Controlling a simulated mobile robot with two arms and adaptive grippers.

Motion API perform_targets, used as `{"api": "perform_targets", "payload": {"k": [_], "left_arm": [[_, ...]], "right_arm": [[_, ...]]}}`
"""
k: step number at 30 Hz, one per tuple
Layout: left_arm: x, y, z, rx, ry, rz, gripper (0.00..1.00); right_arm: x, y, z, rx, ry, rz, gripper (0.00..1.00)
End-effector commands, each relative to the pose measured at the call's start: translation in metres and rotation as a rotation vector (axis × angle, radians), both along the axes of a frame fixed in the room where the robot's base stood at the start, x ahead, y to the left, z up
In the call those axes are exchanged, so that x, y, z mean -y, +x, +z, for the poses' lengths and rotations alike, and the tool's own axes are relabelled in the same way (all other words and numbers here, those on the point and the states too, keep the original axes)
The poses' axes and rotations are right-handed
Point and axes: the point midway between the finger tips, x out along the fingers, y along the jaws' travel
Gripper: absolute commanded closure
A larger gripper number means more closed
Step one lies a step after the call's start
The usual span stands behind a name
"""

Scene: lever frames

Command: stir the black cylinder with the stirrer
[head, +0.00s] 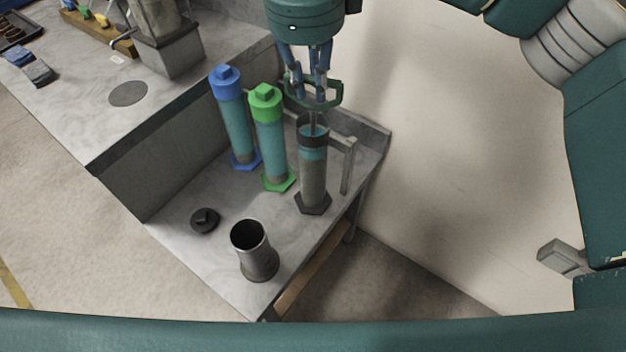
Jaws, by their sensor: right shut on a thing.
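The black cylinder (313,178) stands upright near the right edge of the lower table, with a black band at its top and a hexagonal base. Its top appears open, with teal content showing. My right gripper (316,92) is directly above it, pointing down, shut on the stirrer. The stirrer's dark green frame-like handle (337,97) shows around the fingers, and its thin rod runs down into the cylinder's mouth. How deep the rod reaches is hidden. My left gripper is out of view.
A green-capped cylinder (270,145) and a blue-capped cylinder (236,130) stand close on the left. A black cap (205,220) lies on the table. An open dark cup (258,262) stands near the front edge. A higher counter (185,95) rises behind left.

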Motion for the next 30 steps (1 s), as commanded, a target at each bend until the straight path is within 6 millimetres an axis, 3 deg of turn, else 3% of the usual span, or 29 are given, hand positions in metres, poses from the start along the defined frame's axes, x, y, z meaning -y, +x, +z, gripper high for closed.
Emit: {"api": "perform_targets", "payload": {"k": [13,18,30], "left_arm": [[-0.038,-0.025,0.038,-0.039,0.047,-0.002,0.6],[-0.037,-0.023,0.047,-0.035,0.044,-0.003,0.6],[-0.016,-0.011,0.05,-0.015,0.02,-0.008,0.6]], "right_arm": [[-0.001,0.0,0.06,0.001,0.001,0.0,1.0],[-0.001,0.0,0.074,0.001,0.0,0.0,1.0],[-0.001,0.0,0.078,0.001,0.001,0.0,1.0]]}}
